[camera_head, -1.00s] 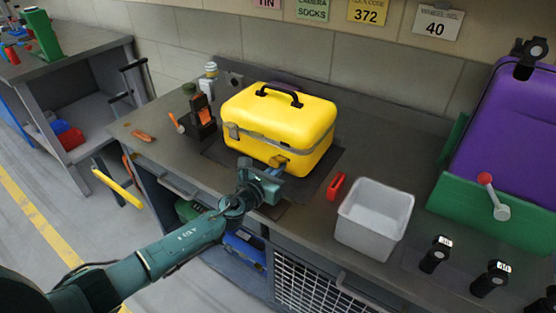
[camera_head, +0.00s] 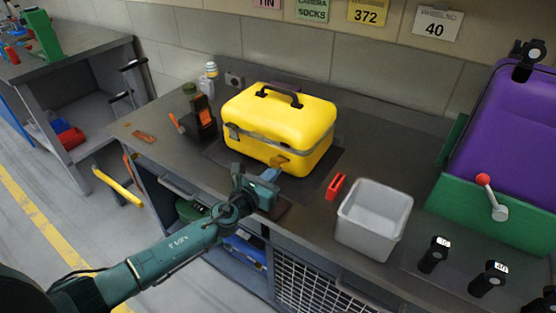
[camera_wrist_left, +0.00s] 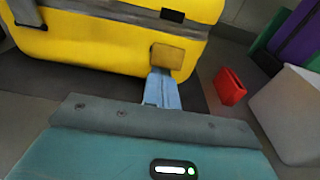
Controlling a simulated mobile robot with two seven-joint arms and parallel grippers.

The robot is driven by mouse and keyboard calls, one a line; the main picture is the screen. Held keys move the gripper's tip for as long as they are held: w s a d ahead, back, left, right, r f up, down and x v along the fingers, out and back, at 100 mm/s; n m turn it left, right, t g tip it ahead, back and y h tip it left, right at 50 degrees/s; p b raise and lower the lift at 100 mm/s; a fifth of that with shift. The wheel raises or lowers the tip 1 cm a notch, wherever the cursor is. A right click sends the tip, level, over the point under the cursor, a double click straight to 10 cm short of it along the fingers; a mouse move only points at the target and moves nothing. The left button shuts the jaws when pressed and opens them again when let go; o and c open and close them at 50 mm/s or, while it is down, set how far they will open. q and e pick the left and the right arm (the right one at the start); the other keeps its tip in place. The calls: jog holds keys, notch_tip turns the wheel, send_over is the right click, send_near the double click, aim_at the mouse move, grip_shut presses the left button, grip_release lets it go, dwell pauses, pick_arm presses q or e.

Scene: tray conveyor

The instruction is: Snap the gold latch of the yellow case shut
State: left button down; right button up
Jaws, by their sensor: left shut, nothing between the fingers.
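The yellow case (camera_head: 278,122) stands closed on a dark mat on the workbench, its black handle on top. Its gold latch (camera_head: 280,161) is on the front, toward the right; in the left wrist view the gold latch (camera_wrist_left: 167,57) lies below the grey seam, apart from a small dark piece (camera_wrist_left: 172,15) on the seam. My left gripper (camera_head: 272,174) is in front of the case, just below the latch. Its blue fingers (camera_wrist_left: 161,88) are shut and empty, their tips near the latch's lower edge; I cannot tell if they touch. My right gripper is not in view.
A red piece (camera_head: 336,186) and an empty grey bin (camera_head: 374,218) are right of the case. A black-and-orange tool holder (camera_head: 201,119) stands to its left. A purple case (camera_head: 508,140) in a green cradle is farther right. Black labelled pieces (camera_head: 435,254) stand near the front edge.

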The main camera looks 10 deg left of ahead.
aim_at(274, 161)
pick_arm(q)
jog(key=shift+r+p, duration=1.85)
jog(key=shift+r, duration=0.15)
jog(key=shift+f, duration=0.1)
jog(key=shift+f+v, duration=0.2)
jog(key=shift+v, duration=1.75)
